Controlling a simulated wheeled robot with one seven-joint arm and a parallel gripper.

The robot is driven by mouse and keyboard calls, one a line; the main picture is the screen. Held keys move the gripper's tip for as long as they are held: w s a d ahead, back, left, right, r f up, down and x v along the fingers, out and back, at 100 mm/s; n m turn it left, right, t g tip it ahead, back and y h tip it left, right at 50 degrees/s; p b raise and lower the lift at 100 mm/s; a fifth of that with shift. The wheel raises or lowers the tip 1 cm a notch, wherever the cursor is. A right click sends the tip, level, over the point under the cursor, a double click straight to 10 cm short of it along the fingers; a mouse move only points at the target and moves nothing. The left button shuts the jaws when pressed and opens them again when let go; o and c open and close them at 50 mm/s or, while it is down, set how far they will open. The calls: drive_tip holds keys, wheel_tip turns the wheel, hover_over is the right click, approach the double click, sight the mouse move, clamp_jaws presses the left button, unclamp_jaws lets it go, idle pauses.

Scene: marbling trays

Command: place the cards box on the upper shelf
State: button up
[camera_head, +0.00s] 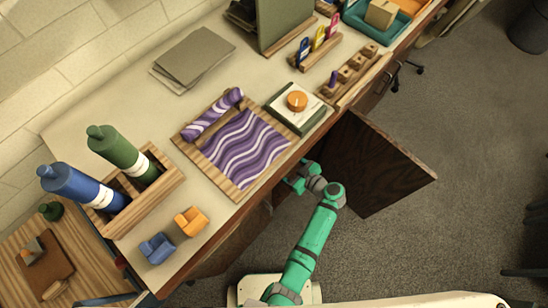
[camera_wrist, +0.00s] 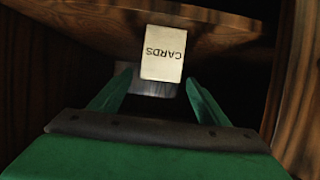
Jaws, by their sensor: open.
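The cards box (camera_wrist: 163,53) is a small cream box with "CARDS" reading upside down in the wrist view. It overlaps a wooden shelf board (camera_wrist: 90,28) inside a dark cabinet. My gripper (camera_wrist: 157,86) is open, its two green fingers pointing at the box. The box sits just beyond the fingertips, and no grip on it shows. In the head view my gripper (camera_head: 298,178) is at the cabinet front under the counter edge, partly hidden. The cabinet inside and the box do not show there. I cannot tell which shelf level the board is.
An open dark cabinet door (camera_head: 378,165) stands right of my arm. A wooden side wall (camera_wrist: 297,90) bounds the wrist view's right. A grey piece (camera_wrist: 150,90) lies behind the fingertips. The counter (camera_head: 245,75) above holds a marbling tray, bottles and tools.

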drive_tip(key=v, duration=0.5)
